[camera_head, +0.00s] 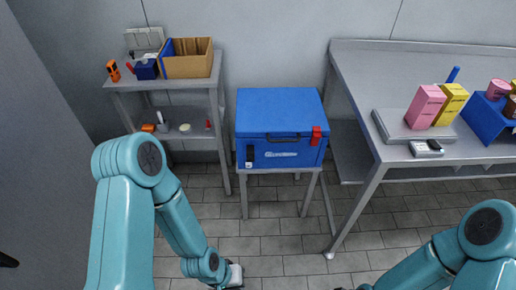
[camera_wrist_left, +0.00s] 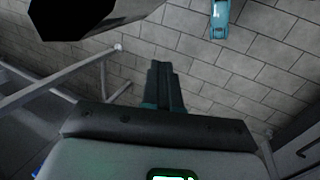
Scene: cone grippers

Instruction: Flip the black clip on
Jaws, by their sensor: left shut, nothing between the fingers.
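A blue box (camera_head: 281,112) with a lid stands on a small grey stand. The black clip (camera_head: 249,156) is on the left of its front face, upright and lower than the lid seam. A red clip (camera_head: 317,136) sits at the seam on the right of the front. My left gripper is low in front of the stand; only its wrist end shows at the bottom edge of the head view. In the left wrist view its fingers (camera_wrist_left: 162,88) are together and empty, over the tiled floor. My right arm comes in at the lower right; its gripper is cut off.
A shelf (camera_head: 166,84) with a cardboard box (camera_head: 190,66) stands left of the blue box. A metal table (camera_head: 362,80) with pink and yellow cartons stands on the right. The brick-tiled floor (camera_head: 280,222) before the stand is clear.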

